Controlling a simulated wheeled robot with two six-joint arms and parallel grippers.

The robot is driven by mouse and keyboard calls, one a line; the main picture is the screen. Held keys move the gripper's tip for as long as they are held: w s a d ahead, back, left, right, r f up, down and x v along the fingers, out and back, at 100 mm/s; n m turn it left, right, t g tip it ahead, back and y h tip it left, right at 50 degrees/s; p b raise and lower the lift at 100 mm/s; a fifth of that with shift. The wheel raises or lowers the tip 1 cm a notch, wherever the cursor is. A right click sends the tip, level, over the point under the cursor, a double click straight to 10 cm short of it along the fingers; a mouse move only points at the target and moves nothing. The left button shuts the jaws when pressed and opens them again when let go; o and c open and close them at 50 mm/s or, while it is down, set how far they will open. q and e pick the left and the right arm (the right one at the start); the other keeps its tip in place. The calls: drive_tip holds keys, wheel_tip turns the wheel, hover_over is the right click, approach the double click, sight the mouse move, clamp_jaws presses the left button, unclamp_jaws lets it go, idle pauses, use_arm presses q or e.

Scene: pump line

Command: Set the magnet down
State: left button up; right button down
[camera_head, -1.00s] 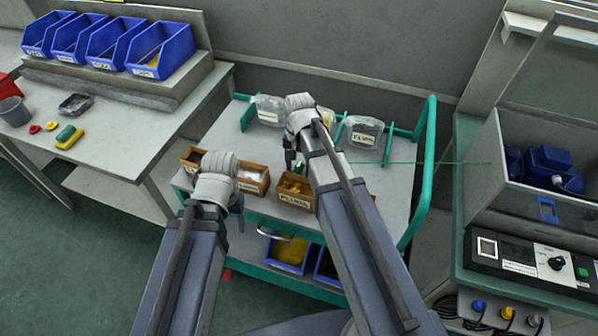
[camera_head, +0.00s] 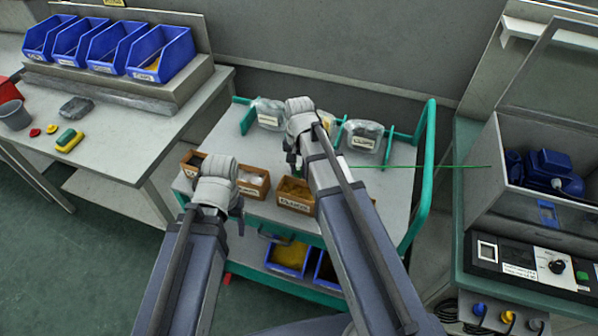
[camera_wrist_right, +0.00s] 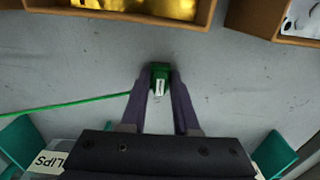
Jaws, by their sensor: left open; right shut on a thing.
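The magnet is a small green block with a white label, seen in the right wrist view (camera_wrist_right: 160,79). My right gripper (camera_wrist_right: 160,92) is shut on it, over the grey cart top (camera_wrist_right: 75,72). I cannot tell whether the magnet touches the surface. In the head view my right gripper (camera_head: 292,166) is above the cart's middle, just behind the wooden boxes, and its arm hides much of that area. My left gripper (camera_head: 239,216) is open and empty at the cart's front edge.
Wooden boxes, one with brass-coloured parts (camera_wrist_right: 140,8), stand by the magnet. Clear bags (camera_head: 363,135) stand at the cart's back. A thin green line (camera_head: 420,166) runs from the magnet toward the machine at right. A workbench (camera_head: 120,125) with blue bins is at left.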

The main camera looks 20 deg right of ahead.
sight(299, 168)
wheel_tip(299, 168, up, 10)
drive_tip(key=p, duration=1)
drive_tip(key=shift+r, duration=0.1)
use_arm(q)
wheel_tip(299, 168, up, 10)
drive_tip(key=shift+c, duration=0.3)
